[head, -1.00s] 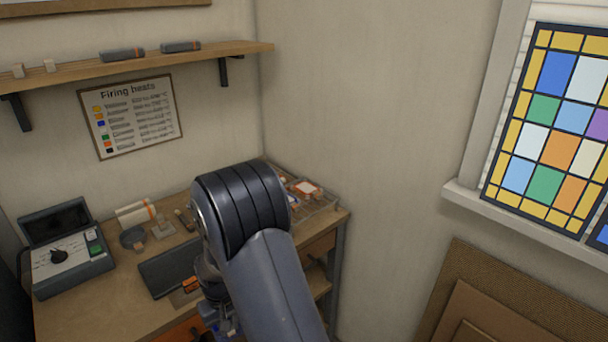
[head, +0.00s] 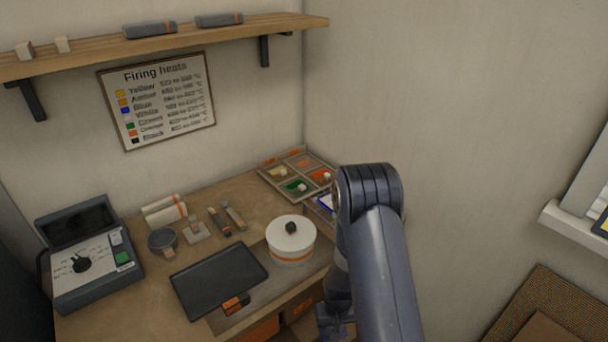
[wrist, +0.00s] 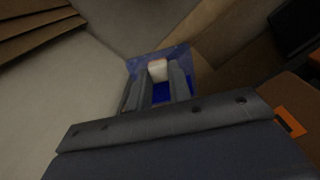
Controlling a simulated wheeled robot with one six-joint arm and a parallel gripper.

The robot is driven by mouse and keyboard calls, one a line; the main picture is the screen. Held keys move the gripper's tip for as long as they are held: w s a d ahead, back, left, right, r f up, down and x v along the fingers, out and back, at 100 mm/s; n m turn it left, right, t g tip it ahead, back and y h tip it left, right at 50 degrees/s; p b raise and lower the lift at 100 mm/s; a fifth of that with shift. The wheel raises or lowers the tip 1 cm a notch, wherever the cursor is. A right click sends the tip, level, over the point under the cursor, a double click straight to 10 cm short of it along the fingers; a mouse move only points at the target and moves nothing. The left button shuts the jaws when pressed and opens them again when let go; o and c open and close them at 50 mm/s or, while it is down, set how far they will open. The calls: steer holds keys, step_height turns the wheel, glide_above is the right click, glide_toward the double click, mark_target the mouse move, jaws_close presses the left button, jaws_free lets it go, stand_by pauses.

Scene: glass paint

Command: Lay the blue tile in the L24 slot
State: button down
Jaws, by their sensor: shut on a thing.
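The blue tile (wrist: 161,93) shows in the wrist view as a blue, partly see-through square with a pale knob (wrist: 157,69) on it. My gripper (wrist: 159,76) is shut on the knob, one finger on each side. The fingers hide part of the tile. In the head view my gripper (head: 335,322) hangs low at the bottom edge, beside the bench's right end, partly cut off and behind my arm. The L24 slot cannot be made out in either view.
The bench (head: 215,258) carries a control box (head: 90,255), a dark tray (head: 218,280), a round white lidded pot (head: 290,240) and a divided tray (head: 262,172) of coloured tiles. A window frame (head: 575,215) shows at the right edge.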

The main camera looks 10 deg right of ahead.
steer(key=shift+r+p, duration=1.1)
steer(key=shift+r, duration=1.3)
steer(key=shift+f, duration=0.1)
